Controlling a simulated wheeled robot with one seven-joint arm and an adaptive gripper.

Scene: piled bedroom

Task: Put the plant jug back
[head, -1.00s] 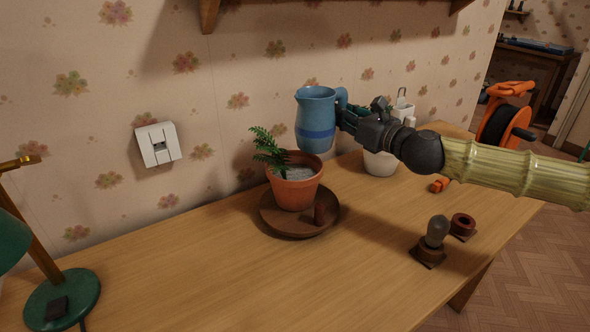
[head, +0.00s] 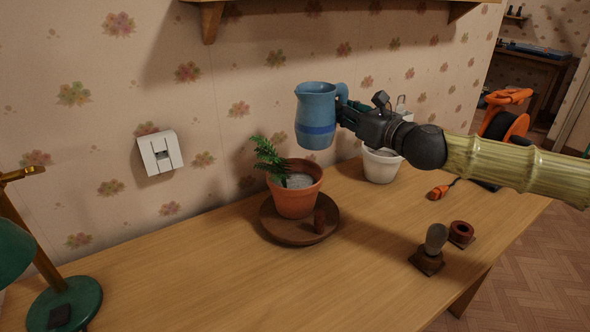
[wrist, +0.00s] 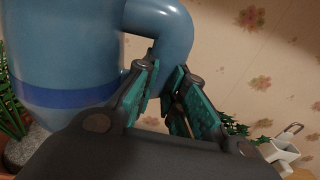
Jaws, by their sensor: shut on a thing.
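The plant jug (head: 316,112) is blue with a darker blue band and looks upright. It is held in the air above the desk, up and to the right of the potted fern in the head view. My gripper (head: 349,113) is shut on the jug's handle, on the jug's right side. In the wrist view the jug (wrist: 65,50) fills the upper left, and the teal fingers of my gripper (wrist: 170,92) close around the lower part of its handle. The jug's underside and resting place are not clear.
A fern in a terracotta pot (head: 294,196) stands on a brown saucer (head: 275,224) below the jug. A white pot (head: 381,167) stands behind my arm. The front middle is clear.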

